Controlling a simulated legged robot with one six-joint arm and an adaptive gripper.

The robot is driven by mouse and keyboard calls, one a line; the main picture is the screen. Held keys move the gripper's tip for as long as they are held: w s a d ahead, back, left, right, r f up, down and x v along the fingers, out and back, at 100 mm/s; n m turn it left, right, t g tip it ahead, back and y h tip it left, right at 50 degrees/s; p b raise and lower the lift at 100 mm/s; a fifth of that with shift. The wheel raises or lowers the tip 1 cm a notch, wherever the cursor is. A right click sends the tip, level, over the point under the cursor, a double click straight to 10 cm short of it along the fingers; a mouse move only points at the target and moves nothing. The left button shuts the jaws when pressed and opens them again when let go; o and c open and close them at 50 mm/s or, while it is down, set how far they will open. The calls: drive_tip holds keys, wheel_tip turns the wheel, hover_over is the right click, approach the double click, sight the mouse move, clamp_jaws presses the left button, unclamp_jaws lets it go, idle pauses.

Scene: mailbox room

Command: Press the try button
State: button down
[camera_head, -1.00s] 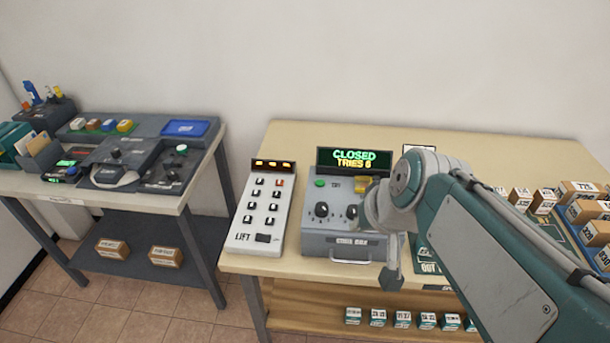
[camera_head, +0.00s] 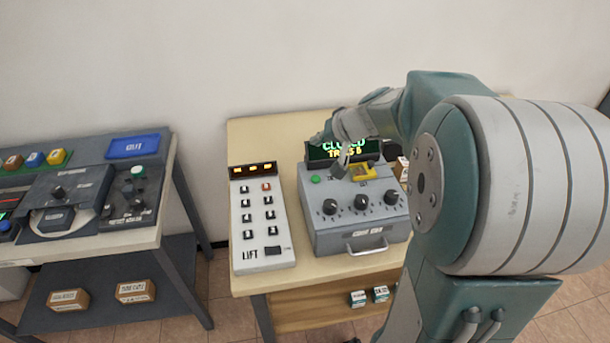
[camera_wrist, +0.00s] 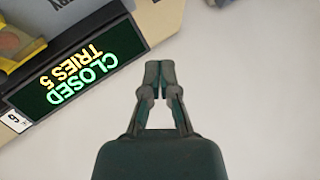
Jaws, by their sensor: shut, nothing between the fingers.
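The grey code box (camera_head: 350,238) stands on the beige table, with a handle and three black knobs on it. A small green button (camera_head: 316,179) is at its upper left. A yellow part (camera_head: 362,173) is to the right. The display (camera_head: 315,152) behind reads CLOSED and a tries count, partly hidden by my arm. In the wrist view the display (camera_wrist: 75,75) reads CLOSED, TRIES 5, with part of a label ending in RY beyond it. My gripper (camera_head: 339,172) appears above the box's back part, right of the green button. In the wrist view my gripper (camera_wrist: 160,64) is shut and empty over a pale surface.
A white LIFT keypad (camera_head: 262,222) stands left of the code box. A grey bench (camera_head: 120,243) with devices and a blue tray (camera_head: 133,146) is further left. Small boxes (camera_head: 369,296) sit on the shelf below. My arm hides the table's right side.

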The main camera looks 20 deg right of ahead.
drive_tip(key=d, duration=0.1)
hover_over(316, 179)
drive_tip(key=a, duration=0.1)
wheel_tip(316, 179, down, 4)
drive_tip(key=shift+s+f, duration=0.1)
drive_tip(key=shift+f, duration=0.1)
drive_tip(key=f, duration=0.1)
drive_tip(key=d+f, duration=0.1)
drive_tip(key=f, duration=0.1)
drive_tip(key=shift+d, duration=0.3)
drive_tip(key=shift+d+f, duration=0.15)
drive_tip(key=shift+f, duration=0.5)
drive_tip(key=shift+a, duration=0.65)
drive_tip(key=shift+d+f, duration=0.1)
drive_tip(key=shift+d, duration=0.35)
drive_tip(key=shift+a, duration=0.3)
drive_tip(key=shift+d, duration=0.15)
